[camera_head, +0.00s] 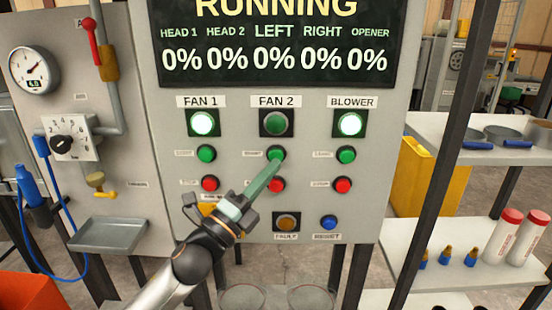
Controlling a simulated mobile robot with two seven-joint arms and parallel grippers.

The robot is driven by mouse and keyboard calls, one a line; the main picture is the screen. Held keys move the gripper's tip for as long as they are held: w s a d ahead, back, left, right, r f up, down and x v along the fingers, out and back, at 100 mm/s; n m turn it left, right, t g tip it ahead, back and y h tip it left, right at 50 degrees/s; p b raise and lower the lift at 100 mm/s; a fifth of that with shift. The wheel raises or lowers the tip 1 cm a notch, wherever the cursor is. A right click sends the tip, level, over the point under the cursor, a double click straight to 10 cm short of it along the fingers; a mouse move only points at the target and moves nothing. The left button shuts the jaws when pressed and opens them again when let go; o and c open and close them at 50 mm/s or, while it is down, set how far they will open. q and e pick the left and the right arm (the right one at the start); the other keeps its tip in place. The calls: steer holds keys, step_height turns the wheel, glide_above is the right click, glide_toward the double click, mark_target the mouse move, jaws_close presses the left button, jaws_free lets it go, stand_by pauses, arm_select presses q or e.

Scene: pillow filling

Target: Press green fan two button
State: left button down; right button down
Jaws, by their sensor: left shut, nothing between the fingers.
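The control panel (380,150) faces me. Under the FAN 2 label (273,101) is a round lamp (276,123) that looks dark green and unlit. Below it is the green FAN 2 button (276,152), with a red button (277,185) further down. My left gripper (273,165) comes up from the lower left with its long greenish fingers shut and empty. Its fingertips overlap the lower edge of the green FAN 2 button; I cannot tell whether they touch it. My right gripper is not in view.
The FAN 1 lamp (203,123) and BLOWER lamp (350,123) glow bright. Green buttons for FAN 1 (206,153) and BLOWER (346,155) sit on either side. A shelf (430,262) stands at right.

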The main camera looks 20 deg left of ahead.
mark_target(280, 153)
arm_select(q)
steer(key=shift+w+a, duration=0.15)
steer(key=shift+w, duration=0.45)
steer(key=shift+w, duration=0.15)
stand_by(1.6)
steer(key=shift+w+a, duration=0.15)
steer(key=shift+w, duration=0.1)
steer(key=shift+w+a, duration=0.15)
steer(key=shift+w, duration=0.3)
stand_by(0.7)
stand_by(0.3)
steer(key=shift+s+d, duration=0.25)
steer(key=shift+s, duration=0.65)
steer(key=shift+s+d+p, duration=0.15)
steer(key=shift+s+d, duration=0.1)
steer(key=shift+s, duration=0.55)
steer(key=shift+s+d+p, duration=0.1)
steer(key=shift+s+d, duration=0.1)
steer(key=shift+s, duration=0.6)
steer(key=shift+s+d+p, duration=0.15)
steer(key=shift+s+d, duration=0.1)
steer(key=shift+s, duration=0.55)
steer(key=shift+f, duration=0.1)
